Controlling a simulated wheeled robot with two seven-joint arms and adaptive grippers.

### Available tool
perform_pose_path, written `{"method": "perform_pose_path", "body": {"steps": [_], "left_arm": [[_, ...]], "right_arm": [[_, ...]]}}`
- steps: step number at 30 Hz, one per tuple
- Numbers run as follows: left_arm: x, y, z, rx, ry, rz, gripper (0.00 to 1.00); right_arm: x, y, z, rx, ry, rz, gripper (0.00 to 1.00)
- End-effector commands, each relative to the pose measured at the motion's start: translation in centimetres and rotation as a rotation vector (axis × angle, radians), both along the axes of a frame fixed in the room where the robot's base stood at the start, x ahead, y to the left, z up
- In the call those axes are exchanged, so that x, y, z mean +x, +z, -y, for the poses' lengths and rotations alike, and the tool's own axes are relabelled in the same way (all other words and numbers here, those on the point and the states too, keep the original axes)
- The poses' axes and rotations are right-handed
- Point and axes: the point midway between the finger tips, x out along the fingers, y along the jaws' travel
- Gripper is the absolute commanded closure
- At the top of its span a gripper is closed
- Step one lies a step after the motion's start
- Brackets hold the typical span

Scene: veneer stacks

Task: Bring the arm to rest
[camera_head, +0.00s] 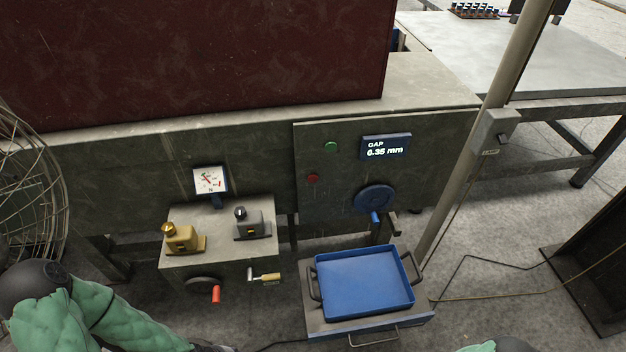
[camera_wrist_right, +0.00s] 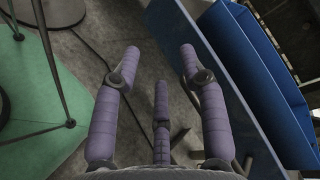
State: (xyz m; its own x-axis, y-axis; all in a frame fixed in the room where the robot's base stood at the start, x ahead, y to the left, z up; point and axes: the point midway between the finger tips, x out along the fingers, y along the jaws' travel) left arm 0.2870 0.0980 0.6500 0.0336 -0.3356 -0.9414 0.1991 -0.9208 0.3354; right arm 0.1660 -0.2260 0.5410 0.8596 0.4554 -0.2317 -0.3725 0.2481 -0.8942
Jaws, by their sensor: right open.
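My right gripper (camera_wrist_right: 160,62) shows in the right wrist view with its purple padded fingers spread apart and nothing between them. Grey floor lies beyond the fingertips. The blue tray (camera_wrist_right: 262,75) is to the right of the fingers, apart from them. In the head view, only a small green bit of my right arm shows at the bottom edge, and its gripper is out of frame. My left arm, in a green sleeve, comes in from the lower left and runs out at the bottom edge. Its gripper is not visible.
The blue tray (camera_head: 365,283) looks empty on a low metal stand in front of the machine. Left of it, a grey box (camera_head: 220,262) carries two small blocks, a gauge (camera_head: 210,181) and handles. A wire-guarded fan (camera_head: 30,190) stands far left, a pole (camera_head: 478,140) right.

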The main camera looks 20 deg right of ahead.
Motion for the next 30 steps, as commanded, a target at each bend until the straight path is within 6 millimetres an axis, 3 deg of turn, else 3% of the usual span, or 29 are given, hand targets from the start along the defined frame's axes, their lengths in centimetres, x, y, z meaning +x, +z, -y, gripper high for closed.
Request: {"method": "perform_pose_path", "body": {"steps": [6, 12, 18, 22, 30], "left_arm": [[0.0, 0.0, 0.0, 0.0, 0.0, 0.0, 0.6], [0.0, 0.0, 0.0, 0.0, 0.0, 0.0, 0.6], [0.0, 0.0, 0.0, 0.0, 0.0, 0.0, 0.6], [0.0, 0.0, 0.0, 0.0, 0.0, 0.0, 0.6], [0.0, 0.0, 0.0, 0.0, 0.0, 0.0, 0.6]], "right_arm": [[0.6, 1.4, -5.6, 0.097, 0.433, -0.16, 0.57], [-0.4, 2.3, -8.2, 0.049, 0.766, -0.347, 0.57], [-0.8, 2.8, -8.7, -0.122, 1.012, -0.515, 0.57], [-0.1, 3.3, -8.3, -0.282, 1.118, -0.592, 0.57], [4.4, 5.2, -8.1, -0.667, 1.197, -0.612, 0.57]]}}
